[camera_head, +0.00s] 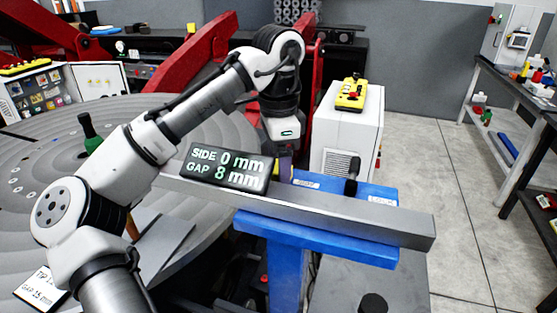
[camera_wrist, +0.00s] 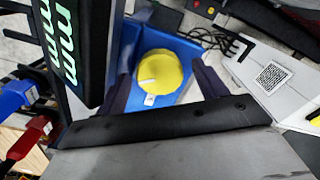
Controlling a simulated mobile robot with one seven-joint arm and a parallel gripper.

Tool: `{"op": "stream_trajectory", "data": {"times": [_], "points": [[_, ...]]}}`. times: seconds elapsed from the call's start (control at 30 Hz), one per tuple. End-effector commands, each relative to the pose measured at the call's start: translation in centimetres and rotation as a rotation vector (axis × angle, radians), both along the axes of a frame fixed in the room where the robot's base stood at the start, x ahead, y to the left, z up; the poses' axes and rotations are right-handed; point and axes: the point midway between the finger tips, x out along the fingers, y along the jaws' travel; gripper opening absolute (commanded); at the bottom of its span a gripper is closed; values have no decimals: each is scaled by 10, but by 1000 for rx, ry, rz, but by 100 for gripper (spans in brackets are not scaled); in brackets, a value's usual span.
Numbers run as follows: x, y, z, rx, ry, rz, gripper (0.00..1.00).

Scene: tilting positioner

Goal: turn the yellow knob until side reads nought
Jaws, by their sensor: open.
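The yellow knob (camera_wrist: 160,78) shows in the wrist view with a white pointer mark, on a blue mount (camera_wrist: 186,52). The dark fingers of my gripper (camera_wrist: 164,82) are open, one on each side of the knob. I cannot tell whether either finger touches it. In the head view my gripper (camera_head: 284,168) points down behind the black display (camera_head: 226,167), which hides most of the knob area. The display reads SIDE 0 mm and GAP 8 mm. It also shows edge-on in the wrist view (camera_wrist: 72,45).
A grey metal beam (camera_head: 345,215) lies across a blue stand (camera_head: 315,240). A black lever (camera_head: 352,175) stands on the blue part by a label. A grey round table (camera_head: 40,165) fills the left. A white cabinet (camera_head: 345,130) stands behind.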

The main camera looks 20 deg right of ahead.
Motion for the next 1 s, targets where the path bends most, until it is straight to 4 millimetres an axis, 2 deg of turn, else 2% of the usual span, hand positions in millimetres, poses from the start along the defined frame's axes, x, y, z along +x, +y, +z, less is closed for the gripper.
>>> {"op": "stream_trajectory", "data": {"times": [0.27, 0.37, 0.8, 1.0], "points": [[0, 0, 9, 2, 0, 2, 71], [0, 0, 23, 3, -3, 3, 71], [0, 0, 107, 2, -3, 3, 71], [0, 0, 130, 0, -2, 2, 71]]}}
